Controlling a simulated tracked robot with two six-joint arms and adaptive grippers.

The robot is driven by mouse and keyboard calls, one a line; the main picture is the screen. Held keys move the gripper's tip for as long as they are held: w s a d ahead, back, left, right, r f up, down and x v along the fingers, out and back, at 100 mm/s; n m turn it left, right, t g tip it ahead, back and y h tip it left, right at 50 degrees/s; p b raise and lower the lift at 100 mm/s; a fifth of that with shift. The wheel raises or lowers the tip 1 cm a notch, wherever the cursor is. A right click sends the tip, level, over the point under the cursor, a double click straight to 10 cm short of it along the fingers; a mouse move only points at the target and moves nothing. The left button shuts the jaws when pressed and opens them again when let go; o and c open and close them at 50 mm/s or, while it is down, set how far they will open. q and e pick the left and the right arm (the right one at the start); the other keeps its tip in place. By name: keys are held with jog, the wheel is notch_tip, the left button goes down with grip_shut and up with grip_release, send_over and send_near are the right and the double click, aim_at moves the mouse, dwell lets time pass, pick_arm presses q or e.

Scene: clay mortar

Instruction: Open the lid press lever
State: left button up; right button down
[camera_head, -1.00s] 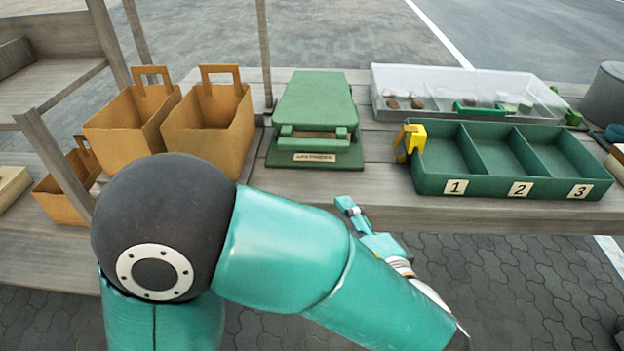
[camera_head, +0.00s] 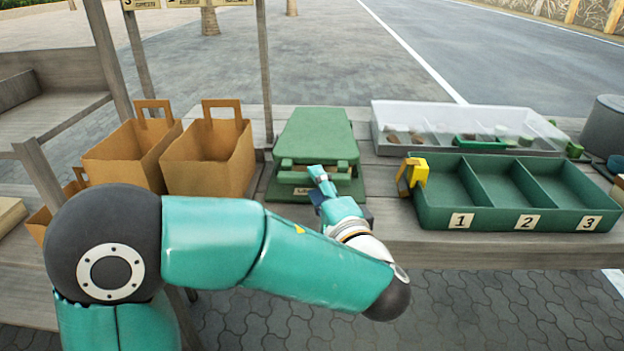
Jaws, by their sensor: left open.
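The green lid press (camera_head: 313,136) sits on the wooden table in the middle of the view. Its flat top is down, and a green lever bar (camera_head: 290,176) runs across its front above the label, which is partly hidden. My left gripper (camera_head: 318,176) is open, at the front of the press, over the right part of the lever bar. I cannot tell whether its fingers touch the bar. The left arm covers the area just in front of the press. My right gripper is not in view.
Two brown paper bags (camera_head: 210,157) stand close to the left of the press. A green tray (camera_head: 515,218) with compartments numbered 1 to 3 and a yellow clip (camera_head: 416,172) stands to the right. A clear box (camera_head: 385,117) lies behind it. Some bare table (camera_head: 385,208) shows between press and tray.

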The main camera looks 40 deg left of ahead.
pick_arm(q)
jog(key=shift+x, duration=1.45)
jog(key=shift+d, duration=0.1)
jog(key=shift+c, duration=0.2)
jog(key=shift+f, duration=0.1)
grip_shut()
